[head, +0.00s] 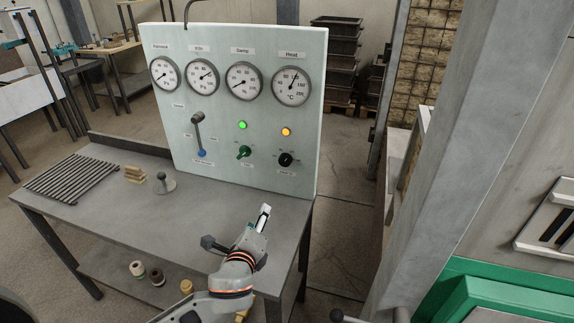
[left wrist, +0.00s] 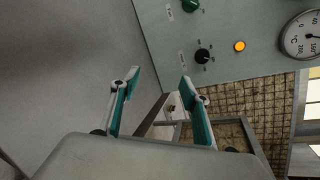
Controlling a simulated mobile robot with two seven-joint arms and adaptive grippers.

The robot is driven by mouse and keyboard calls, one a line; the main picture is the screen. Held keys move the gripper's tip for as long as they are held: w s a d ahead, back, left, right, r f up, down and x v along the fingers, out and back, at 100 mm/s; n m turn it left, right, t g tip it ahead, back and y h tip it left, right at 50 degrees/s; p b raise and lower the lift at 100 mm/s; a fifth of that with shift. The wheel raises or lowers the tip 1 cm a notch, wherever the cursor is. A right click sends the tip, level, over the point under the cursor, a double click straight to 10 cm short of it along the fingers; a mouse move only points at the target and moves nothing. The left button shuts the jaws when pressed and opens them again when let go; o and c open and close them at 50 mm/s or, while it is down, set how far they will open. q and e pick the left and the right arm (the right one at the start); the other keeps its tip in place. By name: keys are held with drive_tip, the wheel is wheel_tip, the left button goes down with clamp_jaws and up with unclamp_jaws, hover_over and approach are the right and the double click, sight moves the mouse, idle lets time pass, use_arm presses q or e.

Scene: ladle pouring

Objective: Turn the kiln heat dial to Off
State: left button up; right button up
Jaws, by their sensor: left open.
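A light green control panel (head: 223,118) stands at the back of a grey metal table. Low on its right side is a black dial (head: 286,159), below an orange lamp and the Heat gauge. The small print around the dial is too small to read, so I cannot tell its setting. The black dial also shows in the left wrist view (left wrist: 202,56), beyond the fingertips. My left gripper (head: 264,214) is in front of the panel, below the dial and apart from it. In the left wrist view its two fingers (left wrist: 157,84) are spread with nothing between them. My right gripper is not in view.
A green dial (head: 244,152) sits left of the black one, and a lever (head: 199,134) with a blue end further left. A grille (head: 72,178), wooden blocks (head: 135,174) and a small knobbed stand (head: 164,182) rest on the table (head: 140,214). Its front middle is clear.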

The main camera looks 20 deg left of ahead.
use_arm(q)
drive_tip(key=w+d+r+m+t+h, duration=0.1)
drive_tip(key=w+d+r+m+t, duration=0.15)
drive_tip(key=w+m, duration=0.45)
drive_tip(key=m+h, duration=0.2)
drive_tip(key=m, duration=0.4)
approach(284, 163)
drive_tip(key=shift+m+t, duration=0.3)
drive_tip(key=shift+t, duration=0.15)
drive_tip(key=shift+w+d+f, duration=0.1)
drive_tip(key=shift+w+f, duration=0.05)
drive_tip(key=shift+w, duration=1.95)
drive_tip(key=shift+w+f, duration=0.2)
drive_tip(key=shift+w, duration=1.95)
drive_tip(key=c, duration=1.1)
